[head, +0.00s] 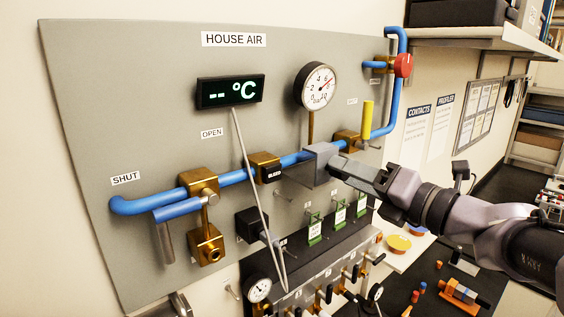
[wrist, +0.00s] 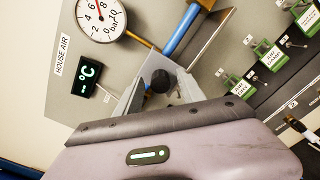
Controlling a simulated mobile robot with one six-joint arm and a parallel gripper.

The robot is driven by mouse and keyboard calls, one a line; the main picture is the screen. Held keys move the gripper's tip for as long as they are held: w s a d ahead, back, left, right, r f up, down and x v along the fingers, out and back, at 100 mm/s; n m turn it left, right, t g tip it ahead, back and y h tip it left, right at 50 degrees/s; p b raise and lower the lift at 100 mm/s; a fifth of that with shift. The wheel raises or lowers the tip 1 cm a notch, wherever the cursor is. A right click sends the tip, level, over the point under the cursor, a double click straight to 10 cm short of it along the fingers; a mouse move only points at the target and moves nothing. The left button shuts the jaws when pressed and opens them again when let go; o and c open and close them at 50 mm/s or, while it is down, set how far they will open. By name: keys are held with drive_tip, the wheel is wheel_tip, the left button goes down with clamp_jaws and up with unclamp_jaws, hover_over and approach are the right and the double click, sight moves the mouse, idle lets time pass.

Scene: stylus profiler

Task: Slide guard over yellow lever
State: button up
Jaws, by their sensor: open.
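The yellow lever (head: 367,118) stands upright on a brass valve (head: 347,140) on the blue pipe, right of the gauge in the head view. A grey box-like guard (head: 320,158) sits at the pipe just left of that valve, apart from the lever. My gripper (head: 338,171) is at the guard's front right side, hiding part of it. In the wrist view my open gripper (wrist: 158,88) has its fingers on either side of a dark round knob (wrist: 160,80). I cannot tell whether they touch it. The yellow lever is not visible in the wrist view.
A round gauge (head: 317,86) and a temperature display (head: 230,91) are above the pipe. A red knob (head: 403,66) is at upper right. A thin pale rod (head: 258,195) crosses before the panel. Green tags (head: 338,215) hang below.

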drive_tip(key=shift+x, duration=0.9)
drive_tip(key=shift+s, duration=0.1)
clamp_jaws()
idle(0.7)
